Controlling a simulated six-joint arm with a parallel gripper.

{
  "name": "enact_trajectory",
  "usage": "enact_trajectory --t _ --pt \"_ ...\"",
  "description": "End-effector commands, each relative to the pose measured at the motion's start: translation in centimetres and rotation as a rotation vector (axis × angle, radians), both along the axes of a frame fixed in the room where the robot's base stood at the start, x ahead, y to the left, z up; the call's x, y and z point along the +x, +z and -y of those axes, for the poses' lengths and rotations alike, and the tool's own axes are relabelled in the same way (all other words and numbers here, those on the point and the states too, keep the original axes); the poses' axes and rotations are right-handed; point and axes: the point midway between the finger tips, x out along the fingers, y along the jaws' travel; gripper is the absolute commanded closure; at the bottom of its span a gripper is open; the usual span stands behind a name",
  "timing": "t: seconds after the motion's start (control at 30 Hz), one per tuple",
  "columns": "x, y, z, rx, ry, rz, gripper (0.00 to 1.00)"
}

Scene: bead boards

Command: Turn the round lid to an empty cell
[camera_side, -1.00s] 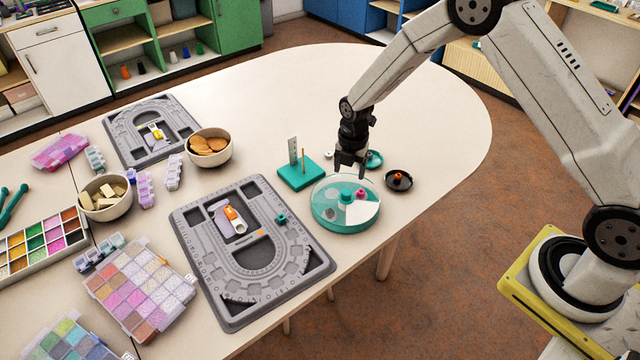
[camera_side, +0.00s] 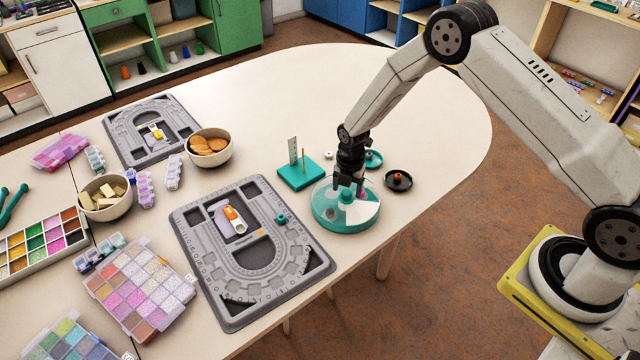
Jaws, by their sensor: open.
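The round box (camera_side: 343,221) is teal and stands near the front edge of the table. Its round lid (camera_side: 325,194) is clear teal with one pale wedge on the right side and a teal knob (camera_side: 346,195) at its middle. My gripper (camera_side: 349,188) points down at the lid, with its open fingers at or just above the knob. I cannot tell whether the fingers touch it. A pink thing shows partly behind the fingers, on the right. The cells under the lid are too small and shaded to make out.
A teal block (camera_side: 298,176) with an upright peg and ruler stands close behind the box on the left. A black dish (camera_side: 398,181) and a small teal dish (camera_side: 374,158) are to the right. A grey bead board (camera_side: 315,262) lies left.

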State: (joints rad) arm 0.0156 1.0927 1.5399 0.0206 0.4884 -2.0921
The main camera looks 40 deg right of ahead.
Motion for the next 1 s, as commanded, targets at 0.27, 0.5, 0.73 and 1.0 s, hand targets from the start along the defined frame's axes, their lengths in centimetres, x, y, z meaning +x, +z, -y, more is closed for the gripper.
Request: enact_trajectory --t 0.27,0.5,0.73,1.0 --pt "-0.01 -1.06 -0.01 0.0 0.0 0.0 0.24" --pt "-0.01 -1.07 -0.01 0.0 0.0 0.0 0.28" --pt "-0.01 -1.05 -0.01 0.0 0.0 0.0 1.0" --pt "-0.01 -1.04 -0.02 0.0 0.0 0.0 1.0"
